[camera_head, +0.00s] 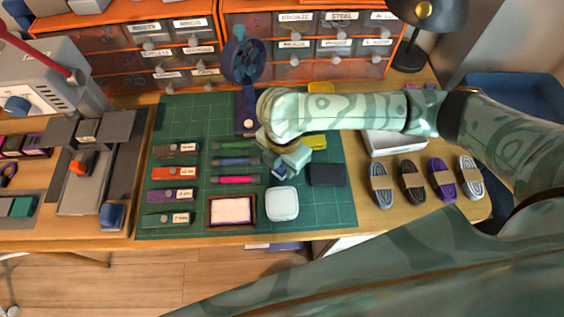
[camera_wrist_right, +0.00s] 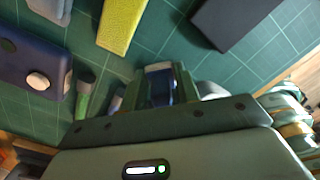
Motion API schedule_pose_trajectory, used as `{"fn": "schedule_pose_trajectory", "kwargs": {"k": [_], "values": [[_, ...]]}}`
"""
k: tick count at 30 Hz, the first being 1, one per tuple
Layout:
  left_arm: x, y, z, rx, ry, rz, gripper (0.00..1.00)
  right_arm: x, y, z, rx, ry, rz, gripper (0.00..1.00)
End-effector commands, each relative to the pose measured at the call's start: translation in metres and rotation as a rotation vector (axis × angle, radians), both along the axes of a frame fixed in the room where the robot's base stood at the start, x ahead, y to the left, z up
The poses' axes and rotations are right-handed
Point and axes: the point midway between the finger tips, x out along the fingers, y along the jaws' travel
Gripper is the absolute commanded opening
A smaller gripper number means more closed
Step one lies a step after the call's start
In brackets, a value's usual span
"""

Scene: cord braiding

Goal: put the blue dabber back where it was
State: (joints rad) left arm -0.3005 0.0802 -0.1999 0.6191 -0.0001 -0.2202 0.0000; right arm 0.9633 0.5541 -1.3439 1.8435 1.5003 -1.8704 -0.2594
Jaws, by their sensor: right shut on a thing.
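My right gripper (camera_head: 281,172) is low over the green cutting mat (camera_head: 335,212). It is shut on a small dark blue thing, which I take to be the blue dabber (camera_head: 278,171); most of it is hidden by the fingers. In the right wrist view the dabber (camera_wrist_right: 158,84) shows between the fingertips of my right gripper (camera_wrist_right: 160,92). Green, blue and pink marker-like sticks (camera_head: 236,162) lie in a column left of the gripper. My left gripper is out of view.
A white rounded pad (camera_head: 282,204) and a framed pale pad (camera_head: 231,211) lie in front. A dark block (camera_head: 326,175) is to the right, a yellow block (camera_head: 314,142) behind. A blue clamp stand (camera_head: 243,62) rises at the back. Cord bundles (camera_head: 412,182) line the right.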

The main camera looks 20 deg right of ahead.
Motion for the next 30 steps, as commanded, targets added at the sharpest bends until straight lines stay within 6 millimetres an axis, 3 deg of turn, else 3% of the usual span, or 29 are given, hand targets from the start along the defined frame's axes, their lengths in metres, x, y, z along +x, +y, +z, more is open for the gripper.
{"fn": "schedule_pose_trajectory", "kwargs": {"k": [7,8,9,10,20,30], "values": [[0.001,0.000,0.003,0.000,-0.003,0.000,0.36,0.000,0.000,-0.001,-0.001,0.000,-0.001,0.07],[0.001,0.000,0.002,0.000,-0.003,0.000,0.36,0.000,0.000,-0.001,-0.001,0.000,-0.001,0.40],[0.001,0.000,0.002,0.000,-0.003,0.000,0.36,0.000,0.000,-0.001,-0.001,0.000,-0.001,0.51],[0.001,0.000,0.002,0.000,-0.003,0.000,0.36,0.000,0.000,-0.001,-0.001,0.000,-0.001,0.54],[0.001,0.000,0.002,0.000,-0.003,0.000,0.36,0.000,0.000,0.003,0.000,-0.002,0.000,0.54],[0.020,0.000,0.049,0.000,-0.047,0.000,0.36,0.001,-0.001,0.083,-0.001,-0.009,0.000,0.54]]}}
